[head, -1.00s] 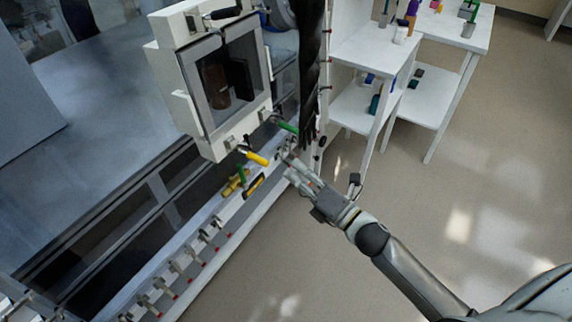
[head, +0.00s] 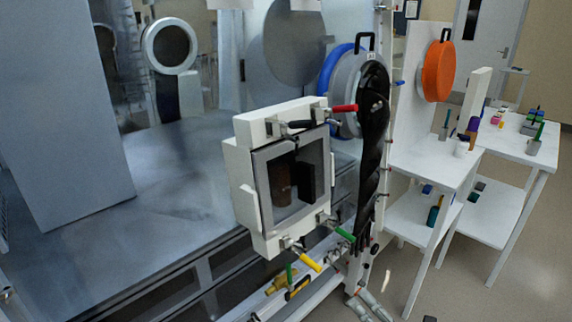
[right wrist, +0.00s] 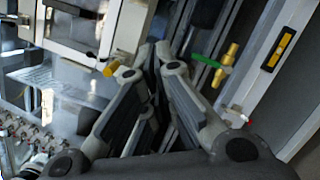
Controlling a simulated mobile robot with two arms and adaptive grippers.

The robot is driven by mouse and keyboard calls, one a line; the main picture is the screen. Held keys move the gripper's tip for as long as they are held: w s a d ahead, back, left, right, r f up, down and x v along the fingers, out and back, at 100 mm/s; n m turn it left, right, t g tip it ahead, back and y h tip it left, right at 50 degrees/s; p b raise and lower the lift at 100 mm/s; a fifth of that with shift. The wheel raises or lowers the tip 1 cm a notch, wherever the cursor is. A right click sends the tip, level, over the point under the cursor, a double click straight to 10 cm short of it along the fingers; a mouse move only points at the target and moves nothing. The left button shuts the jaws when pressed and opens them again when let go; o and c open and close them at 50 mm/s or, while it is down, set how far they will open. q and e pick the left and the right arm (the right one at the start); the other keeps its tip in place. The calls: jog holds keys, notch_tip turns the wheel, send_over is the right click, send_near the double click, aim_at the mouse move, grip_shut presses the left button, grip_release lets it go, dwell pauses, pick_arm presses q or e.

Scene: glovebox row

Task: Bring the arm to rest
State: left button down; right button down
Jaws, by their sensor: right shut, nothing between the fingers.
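My right gripper (head: 357,293) shows at the bottom edge of the head view, below the green-handled clamp. In the right wrist view my right gripper (right wrist: 157,52) has its fingertips together with nothing between them. The white pass-box (head: 245,190) with its dark window is up and left of the gripper in the head view. Its yellow handle (head: 309,262) and green handle (head: 344,234) stick out along the lower edge. Most of my right arm is out of the head view. My left gripper is in neither view.
A brass valve (right wrist: 226,66) with a green lever (right wrist: 205,60) is close right of the fingers in the wrist view. A black glove (head: 372,140) hangs from the port. White shelving (head: 425,160) stands right. Open floor (head: 470,295) lies at the lower right.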

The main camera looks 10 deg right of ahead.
jog(key=s+d+f+m+g+h, duration=0.25)
jog(key=f+m, duration=0.25)
jog(key=f, duration=0.6)
jog(key=s+d+f+m+g+h, duration=0.25)
jog(key=f+m, duration=0.25)
jog(key=f, duration=0.6)
jog(key=s+d+f+m+g+h, duration=0.25)
jog(key=f+m, duration=0.25)
jog(key=f, duration=0.7)
jog(key=s+a+f+m+g, duration=0.2)
jog(key=s+f, duration=0.4)
jog(key=s, duration=0.4)
jog(key=s+a+f+m+g, duration=0.1)
jog(key=s+f+m+g, duration=0.3)
jog(key=s+f, duration=0.3)
jog(key=s+a+f+m+g, duration=0.2)
jog(key=s+f+m, duration=0.3)
jog(key=s, duration=1)
notch_tip(320, 180, down, 2)
jog(key=shift+s+a+f+m+g+h, duration=0.25)
jog(key=shift+a+m+g+h, duration=0.1)
jog(key=shift+g, duration=0.3)
